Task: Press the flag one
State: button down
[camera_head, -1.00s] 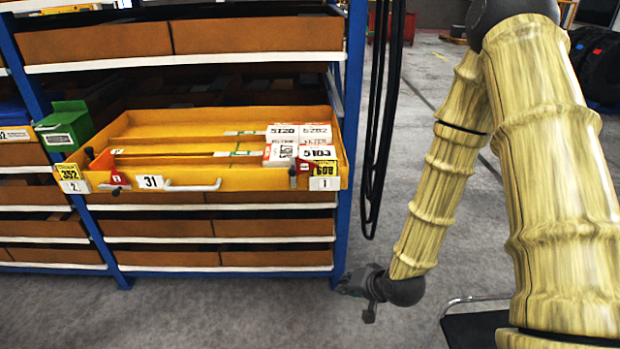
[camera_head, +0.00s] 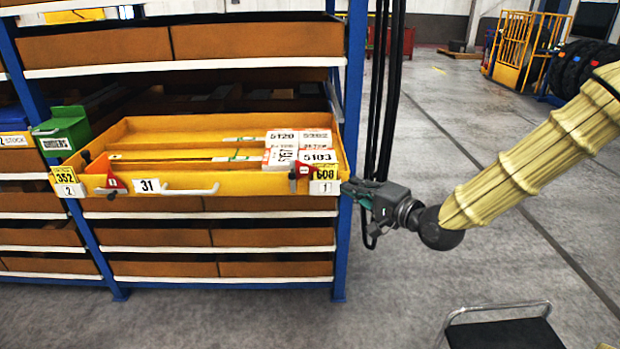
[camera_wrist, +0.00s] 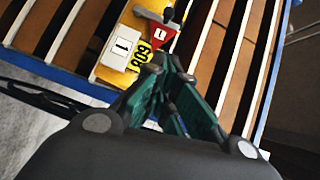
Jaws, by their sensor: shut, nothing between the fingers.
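The flag one, a small red triangle with a white mark (camera_head: 303,170), sits at the right front corner of the yellow drawer (camera_head: 225,183). It also shows at the top of the wrist view (camera_wrist: 164,36), beside a grey lever, a white block marked 1 and a yellow 608 label. A second red flag (camera_head: 114,186) is at the drawer's left front. My gripper (camera_head: 350,187) is shut and empty, just right of the drawer's front corner by the blue post. In the wrist view its closed green-sided fingers (camera_wrist: 168,68) point toward the flag, with a gap between.
White boxes (camera_head: 290,147) lie in the drawer's right part. A white handle (camera_head: 190,190) crosses its front. A blue rack post (camera_head: 344,235) and hanging black cables (camera_head: 383,90) are close to my gripper. A green bin (camera_head: 63,130) is at left.

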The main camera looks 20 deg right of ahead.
aim_at(292, 179)
jog(key=shift+w, duration=0.1)
jog(key=p+x, duration=0.2)
jog(key=x, duration=0.8)
jog(key=shift+f, duration=0.1)
jog(key=shift+w+a+f+p, duration=0.1)
jog(key=shift+w+a+p, duration=0.05)
jog(key=shift+a, duration=0.3)
jog(key=shift+w+a+p, duration=0.15)
jog(key=shift+w+a, duration=0.05)
jog(key=shift+a, duration=0.25)
jog(key=shift+w+a+f, duration=0.1)
jog(key=shift+w+a, duration=0.05)
jog(key=shift+a, duration=0.3)
jog(key=shift+w+a+f, duration=0.1)
jog(key=shift+w+a, duration=0.1)
jog(key=shift+a, duration=0.25)
